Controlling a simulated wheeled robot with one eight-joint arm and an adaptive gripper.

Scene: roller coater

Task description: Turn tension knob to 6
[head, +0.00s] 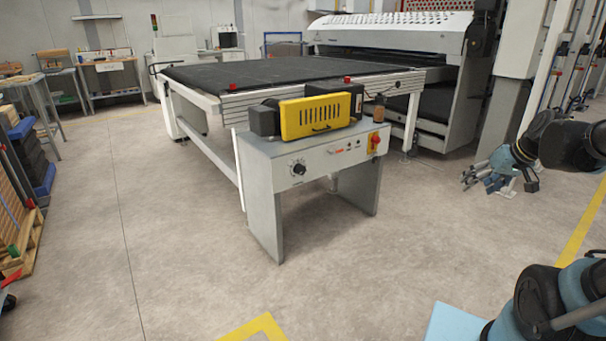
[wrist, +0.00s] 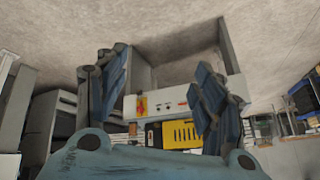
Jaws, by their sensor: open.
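The tension knob (head: 298,168) is a black round knob with a pale pointer on the left of the grey control bench's front panel (head: 320,172) in the head view. Its dial marks are too small to read. My gripper (head: 488,176) is open and empty, well to the right of the bench and apart from it. In the wrist view my gripper (wrist: 160,65) shows two blue fingers spread apart, with the bench upside down between and beyond them. The knob is not visible there; the right finger covers part of the panel.
A red-and-yellow switch (head: 374,142) sits at the panel's right end. A yellow box (head: 315,116) and a brown bottle (head: 379,108) stand on top. The roller coater table (head: 240,75) is behind. Open floor (head: 420,240) lies in front and to the right of the bench.

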